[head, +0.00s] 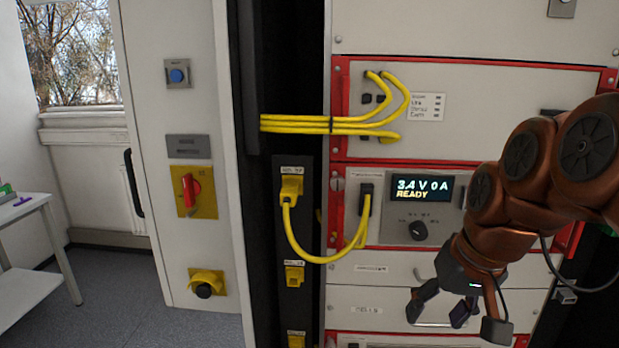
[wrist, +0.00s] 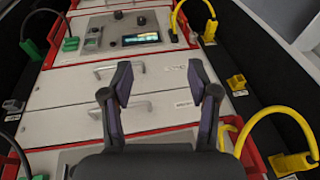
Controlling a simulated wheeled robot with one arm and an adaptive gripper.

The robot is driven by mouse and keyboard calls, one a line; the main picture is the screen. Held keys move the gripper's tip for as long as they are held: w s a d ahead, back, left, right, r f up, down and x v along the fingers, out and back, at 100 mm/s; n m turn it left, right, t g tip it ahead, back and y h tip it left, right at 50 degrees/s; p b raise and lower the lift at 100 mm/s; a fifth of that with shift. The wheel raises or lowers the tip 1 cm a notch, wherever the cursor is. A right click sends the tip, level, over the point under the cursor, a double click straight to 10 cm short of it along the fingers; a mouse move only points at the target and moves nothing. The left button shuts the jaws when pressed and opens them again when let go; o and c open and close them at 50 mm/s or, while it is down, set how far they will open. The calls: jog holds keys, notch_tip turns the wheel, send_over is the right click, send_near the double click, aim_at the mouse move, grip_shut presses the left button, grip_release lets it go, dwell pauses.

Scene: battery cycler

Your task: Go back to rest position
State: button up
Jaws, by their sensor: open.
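My gripper (head: 456,308) hangs at the lower right of the head view, in front of the pale lower panels of the cycler rack. Its fingers are spread and nothing is between them. In the wrist view my gripper (wrist: 160,80) also shows open and empty, over a drawer front with metal handles. My arm comes in from the right edge and covers part of the rack. The display (head: 422,188) reads "3.4 V 0 A READY", with a black knob (head: 418,231) below it.
A yellow cable (head: 316,259) loops from a socket on the dark strip to the module. A yellow cable bundle (head: 330,124) runs above. The cabinet at left has a red switch (head: 188,189) and blue button (head: 177,75). A white table (head: 28,207) stands far left. Floor before the cabinet is clear.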

jog(key=s+f+g+h, duration=0.1)
jog(key=s+f+g, duration=0.3)
jog(key=s+f, duration=1.3)
jog(key=shift+s+a+n+g+h, duration=0.3)
jog(key=shift+s+n+h, duration=0.1)
jog(key=shift+s, duration=0.25)
